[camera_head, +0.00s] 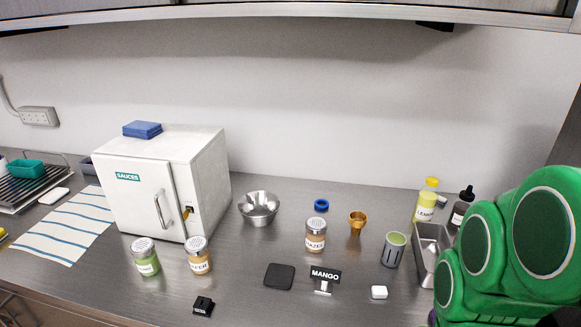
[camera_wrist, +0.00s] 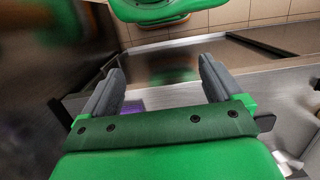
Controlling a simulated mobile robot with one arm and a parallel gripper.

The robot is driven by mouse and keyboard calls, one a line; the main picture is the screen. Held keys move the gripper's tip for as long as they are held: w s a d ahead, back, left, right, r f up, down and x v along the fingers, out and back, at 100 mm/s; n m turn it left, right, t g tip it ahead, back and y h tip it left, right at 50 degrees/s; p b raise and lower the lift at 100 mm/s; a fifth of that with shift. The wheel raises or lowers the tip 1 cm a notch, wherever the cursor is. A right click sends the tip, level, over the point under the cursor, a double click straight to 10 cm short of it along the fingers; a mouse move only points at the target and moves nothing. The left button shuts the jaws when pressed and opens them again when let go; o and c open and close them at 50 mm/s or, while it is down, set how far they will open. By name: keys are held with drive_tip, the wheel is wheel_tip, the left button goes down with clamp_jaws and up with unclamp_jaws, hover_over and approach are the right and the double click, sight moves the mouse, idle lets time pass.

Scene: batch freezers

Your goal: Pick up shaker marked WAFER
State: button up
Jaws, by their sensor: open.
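The shaker whose label seems to read WAFER (camera_head: 198,256) stands upright on the steel counter, in front of the white SAUCES cabinet. It has a perforated metal lid and tan contents; its label is small and partly hard to read. A shaker with green contents (camera_head: 146,257) stands just left of it. Another tan shaker, marked HAZEL (camera_head: 316,236), stands farther right. My gripper (camera_wrist: 160,82) is open and empty in the wrist view, with its two grey fingers apart. It is not visible in the head view, and no shaker shows in the wrist view.
The SAUCES cabinet (camera_head: 150,190) stands behind the shakers, with a blue sponge on top. A small black block (camera_head: 203,306) lies in front. A black pad (camera_head: 279,276) and MANGO sign (camera_head: 325,277) are to the right. My green arm fills the right side.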

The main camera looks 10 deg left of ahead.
drive_tip(key=shift+a, duration=0.1)
drive_tip(key=m+g+y, duration=0.4)
drive_tip(key=m+y, duration=0.5)
drive_tip(key=y, duration=0.1)
hover_over(210, 255)
drive_tip(key=s+d, duration=0.5)
drive_tip(key=d, duration=0.6)
wheel_tip(210, 255, down, 6)
drive_tip(key=w+a+f+m+y, duration=0.1)
drive_tip(key=w+a+f+m, duration=0.1)
drive_tip(key=w+a+f, duration=0.1)
drive_tip(key=w+a+f+m+t+y, duration=0.1)
drive_tip(key=w+a+f+m, duration=0.1)
drive_tip(key=w+a+f, duration=0.1)
drive_tip(key=shift+w+a+f+m+y, duration=0.3)
drive_tip(key=shift+w+a+f+m, duration=0.1)
drive_tip(key=shift+f, duration=0.15)
drive_tip(key=shift+x, duration=1.25)
drive_tip(key=shift+a+r+x, duration=0.1)
drive_tip(key=shift+r+x, duration=0.05)
drive_tip(key=shift+x, duration=0.75)
drive_tip(key=shift+a+r+x, duration=0.1)
drive_tip(key=shift+r+x, duration=0.1)
drive_tip(key=shift+x, duration=0.7)
drive_tip(key=shift+a+r+x, duration=0.1)
drive_tip(key=shift+r+x, duration=0.05)
drive_tip(key=shift+x, duration=0.75)
drive_tip(key=shift+w, duration=0.15)
drive_tip(key=c, duration=1.1)
drive_tip(key=shift+r, duration=0.15)
